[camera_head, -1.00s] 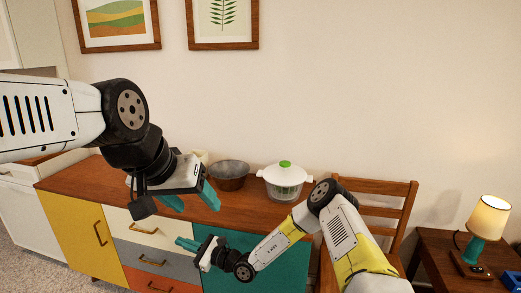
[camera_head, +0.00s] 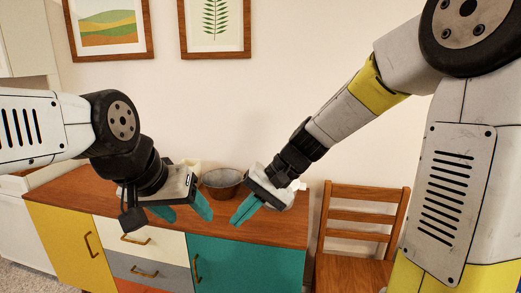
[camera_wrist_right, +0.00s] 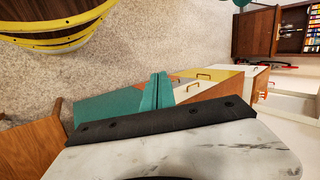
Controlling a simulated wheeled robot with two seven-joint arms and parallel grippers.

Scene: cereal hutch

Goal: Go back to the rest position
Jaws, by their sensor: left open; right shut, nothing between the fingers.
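My left gripper (camera_head: 184,213) is open and empty, its teal fingers apart in front of the hutch top at the left. My right gripper (camera_head: 240,216) is shut with its teal fingers together and nothing between them, in front of the hutch's top edge. In the right wrist view its closed fingers (camera_wrist_right: 156,92) show over the cabinet front. My right arm is raised and bent, with its upper part large at the right side of the head view.
The wooden hutch (camera_head: 265,225) has yellow, white, grey and teal fronts. A cream container (camera_head: 191,164) is partly hidden behind my left gripper. A wooden chair (camera_head: 362,220) stands to the right of the hutch.

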